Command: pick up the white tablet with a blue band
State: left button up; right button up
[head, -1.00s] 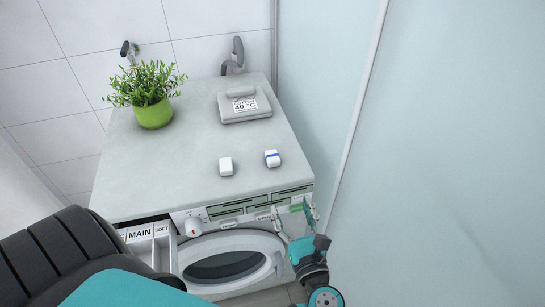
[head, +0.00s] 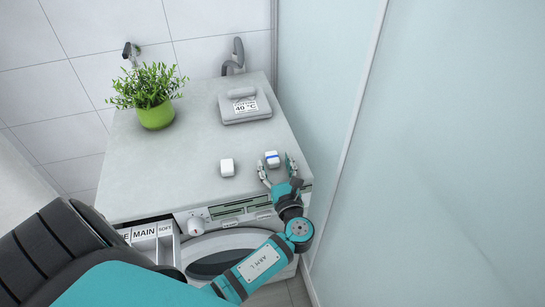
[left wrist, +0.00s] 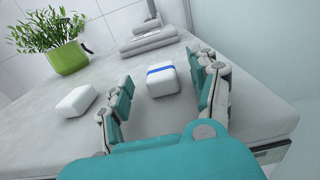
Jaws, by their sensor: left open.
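The white tablet with a blue band (head: 272,159) lies on the washing machine's grey top (head: 170,185), near its right edge. It also shows in the left wrist view (left wrist: 162,80), between and a little beyond the two fingers. My left gripper (head: 277,170) is open and empty, with its fingers spread on either side in front of the tablet. A plain white tablet (head: 227,167) lies to the left of the banded one and shows outside the left finger in the left wrist view (left wrist: 76,101). My right gripper is not in view.
A green pot with a leafy plant (head: 155,115) stands at the back left. A grey folded stack with a 40 °C label (head: 244,106) lies at the back right. An open drawer marked MAIN (head: 147,233) juts out at the front left. A pale glass panel (head: 430,150) rises on the right.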

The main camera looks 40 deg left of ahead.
pick_arm(q)
jog(key=shift+x, duration=0.85)
jog(key=c, duration=1.1)
jog(key=shift+c, duration=0.2)
